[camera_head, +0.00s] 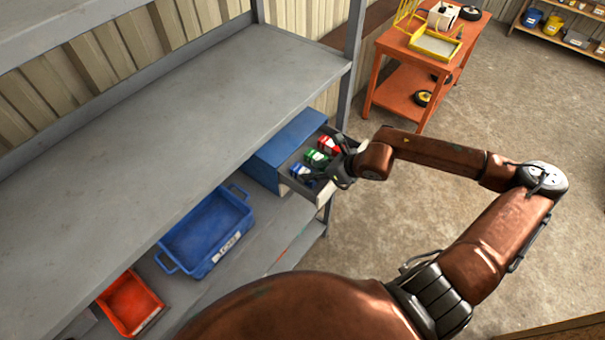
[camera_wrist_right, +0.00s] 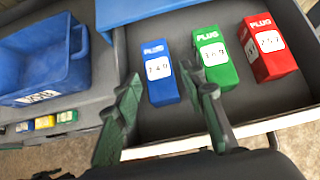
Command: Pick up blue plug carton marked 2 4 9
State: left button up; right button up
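The blue plug carton (camera_wrist_right: 159,72) lies in an open grey drawer (camera_wrist_right: 170,124), at the left of a row of three cartons. Its white label has digits that are hard to read at this size. It also shows small in the head view (camera_head: 300,172). My right gripper (camera_head: 337,174) is over the drawer's front part. In the wrist view its two fingers (camera_wrist_right: 166,84) are spread apart with nothing between them, and the blue carton lies beyond and between the tips. My left gripper is out of view.
A green carton (camera_wrist_right: 215,57) and a red carton (camera_wrist_right: 268,46) lie right of the blue one. The drawer belongs to a blue cabinet (camera_head: 286,136) under a grey shelf (camera_head: 170,110). A blue bin (camera_head: 207,232) and red bin (camera_head: 130,303) stand left. An orange cart (camera_head: 402,75) stands behind.

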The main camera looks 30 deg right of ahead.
aim_at(305, 172)
jog(key=shift+w+a+f, duration=0.1)
jog(key=shift+w+f, duration=0.05)
jog(key=shift+w+a+f, duration=0.1)
jog(key=shift+w+f, duration=0.05)
jog(key=shift+w, duration=0.05)
jog(key=p+x, duration=0.2)
jog(key=x, duration=0.2)
jog(key=shift+f, duration=0.1)
jog(key=shift+w+a+f, duration=0.15)
jog(key=shift+f, duration=0.1)
jog(key=shift+c, duration=1.8)
jog(key=c, duration=0.3)
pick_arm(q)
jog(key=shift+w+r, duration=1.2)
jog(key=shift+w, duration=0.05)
pick_arm(e)
jog(key=shift+c, duration=1.3)
